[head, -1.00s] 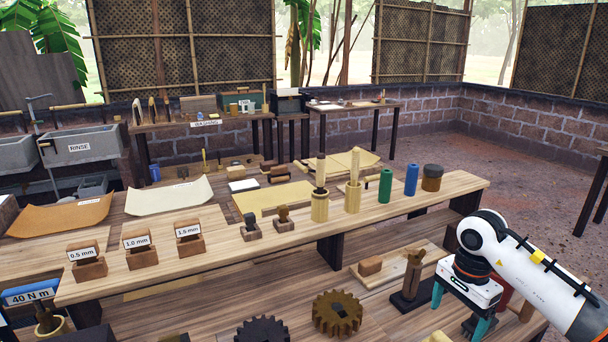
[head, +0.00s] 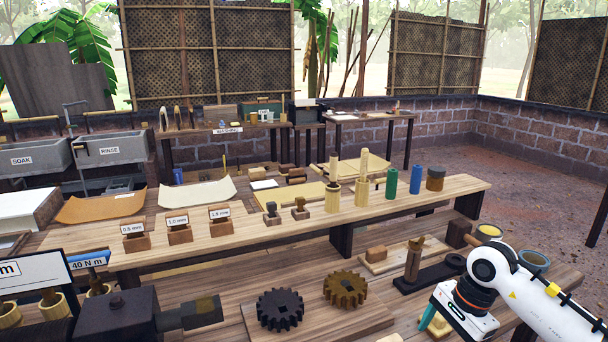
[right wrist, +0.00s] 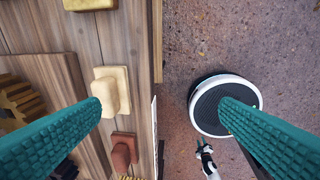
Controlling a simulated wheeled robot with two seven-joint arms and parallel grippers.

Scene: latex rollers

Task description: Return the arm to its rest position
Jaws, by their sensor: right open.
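My right arm comes in from the right in the head view. The gripper is open and empty, above the table's edge and the floor. My left gripper is not in view.
A dark gear (head: 280,310) and a brown gear (head: 345,289) lie on a board left of the gripper. A dark stand with a wooden post (head: 414,262) is behind it. In the wrist view, a wooden block (right wrist: 112,90) lies near the edge; bare floor (right wrist: 220,40) is beyond.

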